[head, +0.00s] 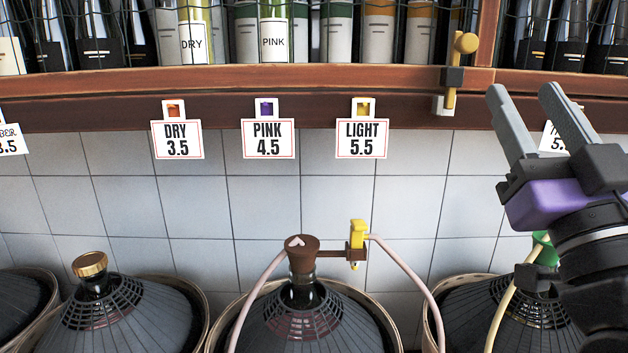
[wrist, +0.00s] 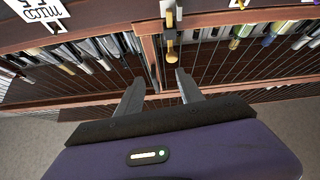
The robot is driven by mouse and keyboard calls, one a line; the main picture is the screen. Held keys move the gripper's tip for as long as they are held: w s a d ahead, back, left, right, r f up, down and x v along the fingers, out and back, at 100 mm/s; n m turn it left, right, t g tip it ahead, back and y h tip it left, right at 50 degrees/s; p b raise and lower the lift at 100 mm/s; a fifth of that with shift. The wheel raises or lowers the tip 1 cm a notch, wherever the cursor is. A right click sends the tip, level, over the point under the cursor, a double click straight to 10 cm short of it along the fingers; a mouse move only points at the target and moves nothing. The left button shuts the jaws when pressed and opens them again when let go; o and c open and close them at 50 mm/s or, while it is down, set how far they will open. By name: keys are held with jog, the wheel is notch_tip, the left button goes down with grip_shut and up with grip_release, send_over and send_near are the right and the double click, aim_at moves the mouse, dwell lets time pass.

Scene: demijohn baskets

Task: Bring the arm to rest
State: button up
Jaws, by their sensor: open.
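My gripper (head: 523,124) is at the right in the head view, raised in front of the tiled wall, its two grey fingers pointing up towards the shelf edge. In the wrist view my gripper (wrist: 158,88) shows its fingers spread apart with nothing between them. It is open and empty. The purple body of the gripper fills the bottom of the wrist view.
A wooden shelf (head: 300,80) of bottles runs across the top, with a yellow-handled fitting (head: 454,80) on its edge left of my gripper. Below stand basketed demijohns, including a middle one (head: 310,325) with a brown stopper (head: 301,254) and hoses. A green-topped one (head: 475,310) is partly behind my arm.

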jog(key=s+f+g, duration=0.1)
jog(key=s+f, duration=0.2)
jog(key=f, duration=0.6)
jog(key=s+a+f+m+g, duration=0.1)
jog(key=s+f, duration=0.3)
jog(key=f, duration=0.6)
jog(key=s+f+g, duration=0.1)
jog(key=s+f, duration=0.2)
jog(key=f, duration=0.6)
jog(key=s+f+g, duration=0.4)
jog(key=s+f, duration=0.5)
jog(key=s, duration=0.3)
jog(key=s+a+f+g, duration=0.1)
jog(key=s+f+g, duration=0.2)
jog(key=s+f, duration=0.7)
jog(key=shift+s+a+f+g, duration=0.25)
jog(key=shift+s+g, duration=0.15)
jog(key=shift+s, duration=0.55)
